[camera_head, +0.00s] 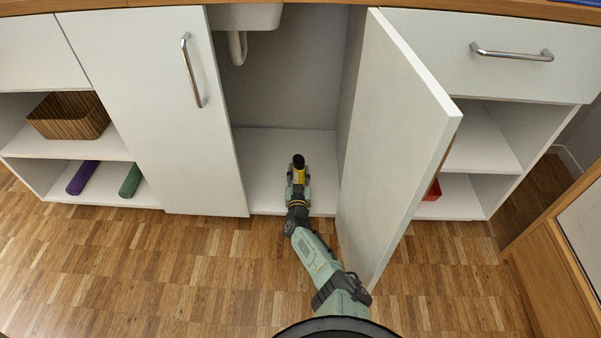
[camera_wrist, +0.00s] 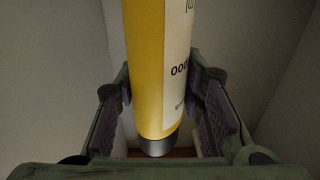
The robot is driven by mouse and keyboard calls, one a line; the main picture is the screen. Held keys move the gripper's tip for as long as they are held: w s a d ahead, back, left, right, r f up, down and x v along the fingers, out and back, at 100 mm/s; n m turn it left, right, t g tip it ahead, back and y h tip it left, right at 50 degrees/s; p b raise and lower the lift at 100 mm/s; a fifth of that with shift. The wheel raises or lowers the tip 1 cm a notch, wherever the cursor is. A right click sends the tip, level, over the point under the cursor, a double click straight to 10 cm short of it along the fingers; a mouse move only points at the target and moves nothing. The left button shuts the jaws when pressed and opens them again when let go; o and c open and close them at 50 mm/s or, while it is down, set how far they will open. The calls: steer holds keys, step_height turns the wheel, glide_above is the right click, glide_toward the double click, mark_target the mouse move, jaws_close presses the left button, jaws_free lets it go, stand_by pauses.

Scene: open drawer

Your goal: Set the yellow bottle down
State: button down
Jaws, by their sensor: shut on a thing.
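The yellow bottle (camera_head: 299,174) with a black cap is in my gripper (camera_head: 298,180), at the opening of the under-sink cabinet (camera_head: 285,145). In the wrist view the yellow bottle (camera_wrist: 148,60) has a white label and a dark end, and it stands between the two fingers of my gripper (camera_wrist: 158,110). The fingers are shut on it. The bottle looks roughly upright. I cannot tell whether its base touches the cabinet floor.
An open white door (camera_head: 395,130) stands close to the right of my arm. A closed door (camera_head: 180,110) is on the left. A sink pipe (camera_head: 238,48) hangs at the upper back. The cabinet floor around the bottle looks clear.

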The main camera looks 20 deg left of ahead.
steer(key=shift+r, duration=0.1)
steer(key=shift+f+b, duration=0.25)
steer(key=shift+b, duration=0.05)
steer(key=c, duration=1.1)
jaws_free()
steer(key=shift+o, duration=0.2)
